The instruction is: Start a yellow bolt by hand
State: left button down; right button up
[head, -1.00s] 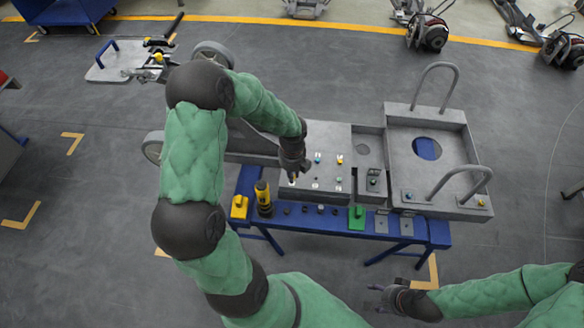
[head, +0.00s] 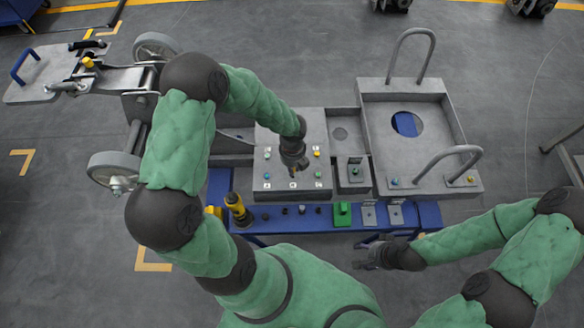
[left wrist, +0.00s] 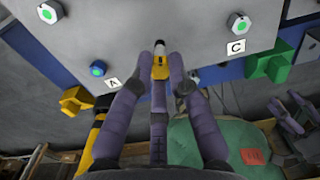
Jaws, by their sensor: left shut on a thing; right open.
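My left gripper (head: 293,172) is shut on a yellow bolt (left wrist: 160,68) over the front middle of a grey panel (head: 262,140). In the left wrist view the fingers (left wrist: 159,80) hold the bolt between the A label (left wrist: 113,82) and the C label (left wrist: 236,47). I cannot tell whether its tip is in a hole. A second yellow bolt (head: 317,153) sits on the panel's right side. My right gripper (head: 366,254) is open and empty, in front of the bench.
A blue bench (head: 428,214) carries a yellow-black tool (head: 237,208), a green block (head: 342,212) and several small dark parts. A grey tray (head: 446,120) with two tall looped handles stands right of the panel. A wheeled grey frame (head: 140,105) lies to the left.

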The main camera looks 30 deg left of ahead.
pick_arm(q)
jog(key=n+b, duration=0.5)
jog(key=shift+f+n, duration=0.15)
jog(key=shift+n, duration=1.35)
jog(key=n, duration=0.2)
jog(key=n+b, duration=0.1)
jog(key=n, duration=0.2)
jog(key=shift+r+n+b, duration=0.25)
jog(key=shift+n+b, duration=0.05)
jog(key=shift+f, duration=0.1)
jog(key=shift+f+b, duration=0.95)
jog(key=shift+f, duration=0.7)
